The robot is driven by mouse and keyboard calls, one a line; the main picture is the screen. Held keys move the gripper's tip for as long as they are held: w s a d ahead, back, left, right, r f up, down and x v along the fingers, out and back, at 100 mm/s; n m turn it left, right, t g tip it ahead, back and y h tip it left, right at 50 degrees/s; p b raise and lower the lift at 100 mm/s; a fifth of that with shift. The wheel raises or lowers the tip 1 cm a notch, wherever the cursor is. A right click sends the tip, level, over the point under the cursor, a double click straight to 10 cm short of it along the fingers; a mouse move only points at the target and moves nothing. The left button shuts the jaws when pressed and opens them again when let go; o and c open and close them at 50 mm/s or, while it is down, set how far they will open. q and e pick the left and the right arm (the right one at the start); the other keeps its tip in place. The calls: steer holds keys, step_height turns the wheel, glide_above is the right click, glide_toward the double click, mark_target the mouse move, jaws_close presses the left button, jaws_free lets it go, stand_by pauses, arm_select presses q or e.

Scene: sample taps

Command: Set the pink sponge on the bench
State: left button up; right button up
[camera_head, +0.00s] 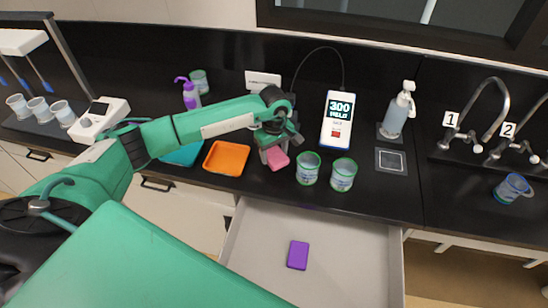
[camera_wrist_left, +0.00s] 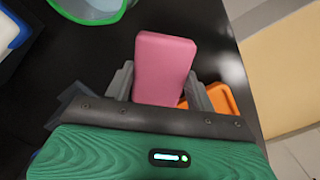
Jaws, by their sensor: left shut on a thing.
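The pink sponge (camera_head: 278,159) is a small flat block at my left gripper (camera_head: 273,152), over the front part of the black bench (camera_head: 365,200). In the left wrist view the sponge (camera_wrist_left: 165,68) stands between the two grey fingers of the left gripper (camera_wrist_left: 160,85), which is shut on it. Whether the sponge touches the bench top is hard to tell. My right gripper is not in view.
An orange tray (camera_head: 226,158) and a teal tray (camera_head: 186,153) lie left of the gripper. Two green-rimmed cups (camera_head: 308,169) (camera_head: 343,175) stand close on the right. An open drawer (camera_head: 340,240) below holds a purple sponge (camera_head: 298,255). A display device (camera_head: 338,120) stands behind.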

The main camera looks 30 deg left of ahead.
mark_target(274, 154)
arm_select(q)
step_height(274, 154, down, 4)
steer(key=shift+r+p, duration=0.1)
steer(key=shift+p, duration=0.65)
steer(key=shift+f, duration=0.35)
steer(key=shift+f, duration=0.1)
steer(key=shift+f+b, duration=0.15)
steer(key=shift+b, duration=0.15)
steer(key=o, duration=1)
steer(key=shift+c, duration=0.2)
